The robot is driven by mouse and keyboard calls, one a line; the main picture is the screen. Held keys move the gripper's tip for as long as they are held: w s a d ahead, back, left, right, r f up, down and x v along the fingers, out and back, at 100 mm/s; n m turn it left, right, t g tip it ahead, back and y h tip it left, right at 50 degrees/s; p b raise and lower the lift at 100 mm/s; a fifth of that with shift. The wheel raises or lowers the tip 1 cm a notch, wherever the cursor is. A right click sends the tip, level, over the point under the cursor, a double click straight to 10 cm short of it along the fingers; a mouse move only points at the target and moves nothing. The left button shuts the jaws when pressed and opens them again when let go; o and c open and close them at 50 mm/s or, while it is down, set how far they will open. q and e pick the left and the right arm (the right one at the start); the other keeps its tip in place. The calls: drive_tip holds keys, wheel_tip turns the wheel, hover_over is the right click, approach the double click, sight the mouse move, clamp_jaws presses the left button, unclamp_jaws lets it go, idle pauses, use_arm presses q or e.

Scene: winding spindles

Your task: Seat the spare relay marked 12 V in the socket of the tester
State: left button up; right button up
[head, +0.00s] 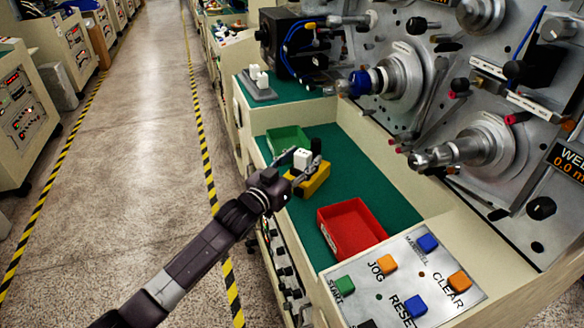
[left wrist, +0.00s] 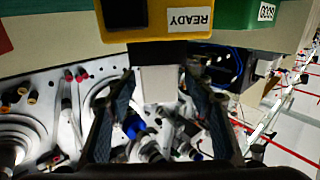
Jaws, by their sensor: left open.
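A white relay (head: 302,158) stands at the yellow tester (head: 314,180) on the green bench top. My left gripper (head: 301,164) is open, with its fingers on either side of the relay. In the left wrist view the relay (left wrist: 158,86) lies between the two fingers, against a dark part of the tester. The tester (left wrist: 122,14) carries a READY label there. The socket is hidden, and I cannot tell how deep the relay sits. No marking on the relay is legible. My right gripper is not in view.
A grey holder (head: 262,94) with white relays stands at the back left. A green tray (head: 286,138) is just behind the tester; a red tray (head: 350,229) is nearer, to the right. The button panel (head: 402,275) is in front. Spindles (head: 480,150) project from the machine at right.

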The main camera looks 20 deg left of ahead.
use_arm(q)
drive_tip(key=v, duration=1.1)
drive_tip(key=shift+s, duration=0.25)
drive_tip(key=shift+a, duration=0.1)
